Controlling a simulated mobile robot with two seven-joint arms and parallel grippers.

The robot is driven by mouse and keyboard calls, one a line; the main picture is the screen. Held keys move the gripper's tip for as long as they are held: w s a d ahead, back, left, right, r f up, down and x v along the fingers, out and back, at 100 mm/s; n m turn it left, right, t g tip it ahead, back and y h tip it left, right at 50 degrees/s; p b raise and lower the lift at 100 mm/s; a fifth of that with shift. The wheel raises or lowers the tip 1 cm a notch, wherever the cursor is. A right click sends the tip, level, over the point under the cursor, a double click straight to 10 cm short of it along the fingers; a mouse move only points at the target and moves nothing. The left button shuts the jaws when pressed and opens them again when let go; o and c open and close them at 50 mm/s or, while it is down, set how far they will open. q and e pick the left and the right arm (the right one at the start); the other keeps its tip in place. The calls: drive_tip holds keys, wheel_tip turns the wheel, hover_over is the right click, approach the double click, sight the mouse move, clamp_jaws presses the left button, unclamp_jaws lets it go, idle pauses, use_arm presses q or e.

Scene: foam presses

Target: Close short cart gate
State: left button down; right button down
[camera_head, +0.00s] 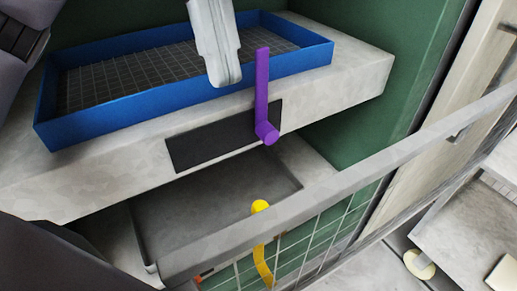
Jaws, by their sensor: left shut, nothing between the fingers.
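A pale rail (370,155) runs diagonally across the lower right, with open wire mesh (325,228) below it; they look like the cart's gate. I cannot tell whether it is latched. A yellow handle-like part (260,206) shows at the rail and curves down over the mesh. My left gripper (222,76), pale and smooth, comes down from the top edge over the blue tray. It is shut and empty, apart from the rail and the yellow part. Its upper part is outside the frame. My right gripper is not in view.
A blue tray (130,108) with a dark grid floor lies on a grey slab (345,85). A purple bar (262,85) with a round end stands at the slab's front, close to my left gripper. Below is a grey recess (215,195). Green wall (345,140) stands behind.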

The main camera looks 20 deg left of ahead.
use_arm(q)
drive_tip(key=s+d+f+p, duration=0.1)
drive_tip(key=s+d+f, duration=0.3)
drive_tip(key=f, duration=0.3)
drive_tip(key=shift+s+d+f, duration=0.3)
drive_tip(key=shift+d+f, duration=0.1)
drive_tip(key=shift+d, duration=0.3)
